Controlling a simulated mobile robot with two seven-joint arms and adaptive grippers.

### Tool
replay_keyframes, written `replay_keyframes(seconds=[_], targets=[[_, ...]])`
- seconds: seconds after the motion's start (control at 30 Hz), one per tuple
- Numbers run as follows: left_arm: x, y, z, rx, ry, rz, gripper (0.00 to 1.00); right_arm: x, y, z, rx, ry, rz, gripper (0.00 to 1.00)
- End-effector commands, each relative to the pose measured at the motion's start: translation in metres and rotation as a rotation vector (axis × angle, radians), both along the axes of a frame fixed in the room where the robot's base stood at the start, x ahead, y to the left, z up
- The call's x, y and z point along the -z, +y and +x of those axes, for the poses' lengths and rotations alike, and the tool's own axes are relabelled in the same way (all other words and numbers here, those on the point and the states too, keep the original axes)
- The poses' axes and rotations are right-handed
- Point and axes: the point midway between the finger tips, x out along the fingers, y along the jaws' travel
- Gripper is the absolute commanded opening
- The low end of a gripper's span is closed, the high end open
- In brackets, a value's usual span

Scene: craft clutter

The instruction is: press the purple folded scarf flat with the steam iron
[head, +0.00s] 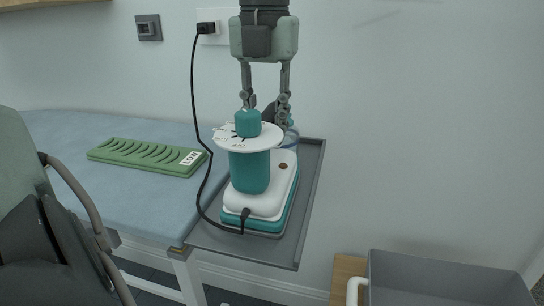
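The steam iron (237,203), white with a teal base, a thick teal upright, a white marked disc and a teal top knob, rests on a grey tray (285,252). My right gripper (266,108) comes down from above, just behind the knob. Its fingers are apart, but the tips are partly hidden by the knob and disc, so I cannot tell whether they hold anything. Part of my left gripper (85,235) is large at the lower left; its tips are not clear. I see no purple scarf.
A green ridged pad (140,154) with a white label lies on the blue padded table (65,130). A black cord (193,100) runs from the wall socket (207,29) to the iron's rear. A grey bin (440,280) stands at lower right. The wall is close behind.

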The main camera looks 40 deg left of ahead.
Motion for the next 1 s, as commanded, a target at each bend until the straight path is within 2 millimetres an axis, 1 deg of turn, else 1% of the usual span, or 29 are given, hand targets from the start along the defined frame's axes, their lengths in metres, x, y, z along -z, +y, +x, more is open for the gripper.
replay_keyframes(seconds=[0.03, 0.17, 0.47, 1.0], targets=[[0.0, 0.0, 0.0, 0.0, 0.0, 0.0, 0.17, 0.0, 0.0, 0.0, 0.0, 0.0, 0.0, 0.48], [0.0, 0.0, 0.0, 0.0, 0.0, 0.0, 0.0, 0.0, 0.0, 0.0, 0.0, -0.001, 0.0, 0.48], [-0.005, 0.0, 0.001, 0.0, -0.008, 0.001, 0.0, -0.001, 0.0, -0.001, 0.0, 0.003, -0.001, 0.48], [-0.033, 0.0, 0.002, 0.0, -0.009, 0.0, 0.0, -0.021, 0.0, 0.0, 0.0, 0.001, 0.0, 0.48]])
